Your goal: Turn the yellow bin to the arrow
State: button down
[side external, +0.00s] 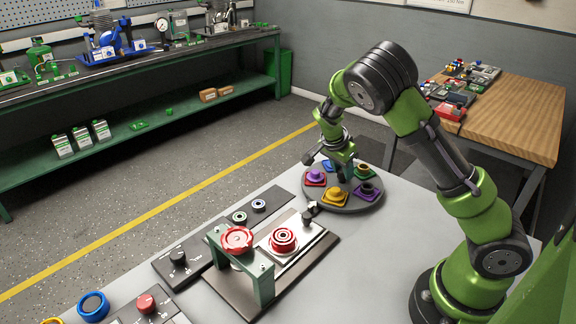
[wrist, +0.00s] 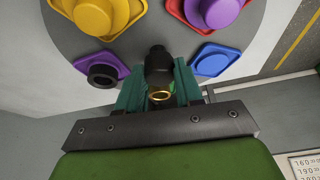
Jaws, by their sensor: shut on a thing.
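The yellow bin (side external: 336,196) sits at the front of a round grey turntable (side external: 352,208); it also shows at the top of the wrist view (wrist: 108,14). A red bin (side external: 316,181) with a purple piece, a blue bin (side external: 328,165), a green bin (side external: 368,173) and a purple bin (side external: 365,194) with a dark ring sit around it. My gripper (side external: 345,176) is low over the turntable's middle. In the wrist view its teal fingers stand either side of a black upright knob (wrist: 158,62), shut on it. I cannot make out the arrow clearly.
A black-knobbed fixture (side external: 309,213) stands close to the turntable's front left edge. A green-legged stand with a red handwheel (side external: 237,240) and a red ringed part (side external: 283,240) are at front left. The white tabletop (side external: 375,250) is clear right of these.

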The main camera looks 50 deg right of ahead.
jog(key=shift+w+m+g, duration=0.1)
jog(key=shift+m+g, duration=0.4)
jog(key=shift+m, duration=0.8)
jog(key=shift+m+y, duration=0.3)
jog(key=shift+m, duration=0.3)
jog(key=c, duration=0.8)
grip_release()
jog(key=shift+o, duration=0.2)
jog(key=v, duration=1.7)
jog(key=shift+w, duration=0.3)
jog(key=shift+f, duration=0.1)
